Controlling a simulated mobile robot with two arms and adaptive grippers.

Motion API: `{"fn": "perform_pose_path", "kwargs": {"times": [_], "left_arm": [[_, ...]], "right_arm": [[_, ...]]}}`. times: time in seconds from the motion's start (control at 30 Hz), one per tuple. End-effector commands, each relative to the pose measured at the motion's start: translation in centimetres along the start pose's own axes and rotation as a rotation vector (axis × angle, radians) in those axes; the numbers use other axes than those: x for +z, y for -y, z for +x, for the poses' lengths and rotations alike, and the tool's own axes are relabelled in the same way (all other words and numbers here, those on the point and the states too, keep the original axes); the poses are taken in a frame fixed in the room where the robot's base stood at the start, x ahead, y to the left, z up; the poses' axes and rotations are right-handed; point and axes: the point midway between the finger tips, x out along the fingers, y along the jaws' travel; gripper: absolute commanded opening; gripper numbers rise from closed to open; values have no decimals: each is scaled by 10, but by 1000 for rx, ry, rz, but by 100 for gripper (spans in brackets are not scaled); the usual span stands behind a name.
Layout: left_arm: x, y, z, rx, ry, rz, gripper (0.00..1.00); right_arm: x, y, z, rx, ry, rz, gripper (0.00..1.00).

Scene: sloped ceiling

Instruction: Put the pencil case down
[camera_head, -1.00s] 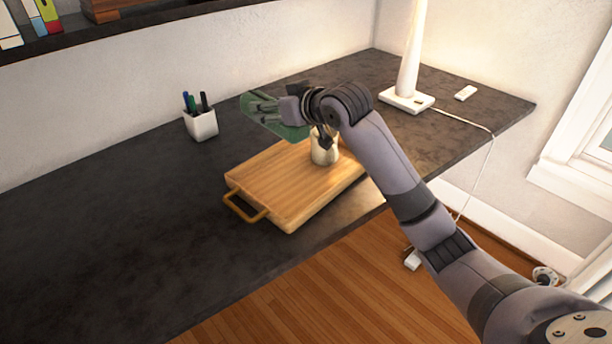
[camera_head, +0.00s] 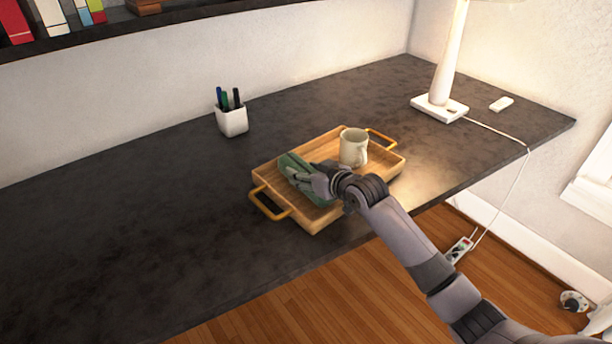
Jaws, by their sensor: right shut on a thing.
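The green pencil case (camera_head: 296,167) is over the left half of a wooden tray (camera_head: 268,177) on the dark desk. My right gripper (camera_head: 302,177) is shut on the pencil case. The case appears low, at about the height of the tray floor; I cannot tell whether it touches it. The gripper and wrist cover part of its right side. A pale mug (camera_head: 353,147) stands upright in the tray, to the right of the case. My left gripper is not in view.
A white pen holder (camera_head: 232,121) with several pens stands behind the tray. A white lamp (camera_head: 441,104) with a cord and a small white object (camera_head: 501,104) are at the back right. The dark desk (camera_head: 120,230) is bare on the left.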

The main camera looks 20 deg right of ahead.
Motion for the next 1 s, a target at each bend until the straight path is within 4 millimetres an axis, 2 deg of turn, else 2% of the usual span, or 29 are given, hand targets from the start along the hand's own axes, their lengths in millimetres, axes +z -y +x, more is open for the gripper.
{"fn": "perform_pose_path", "kwargs": {"times": [0.1,0.47,0.5,0.8,1.0], "left_arm": [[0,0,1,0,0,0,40],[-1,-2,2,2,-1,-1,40],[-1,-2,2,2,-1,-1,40],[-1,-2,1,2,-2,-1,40],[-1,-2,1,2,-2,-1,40]], "right_arm": [[9,0,4,0,-3,1,17],[12,0,5,0,-3,0,17],[14,0,6,0,-1,0,50],[13,0,6,0,-1,0,70],[13,0,6,0,-2,0,70]]}}
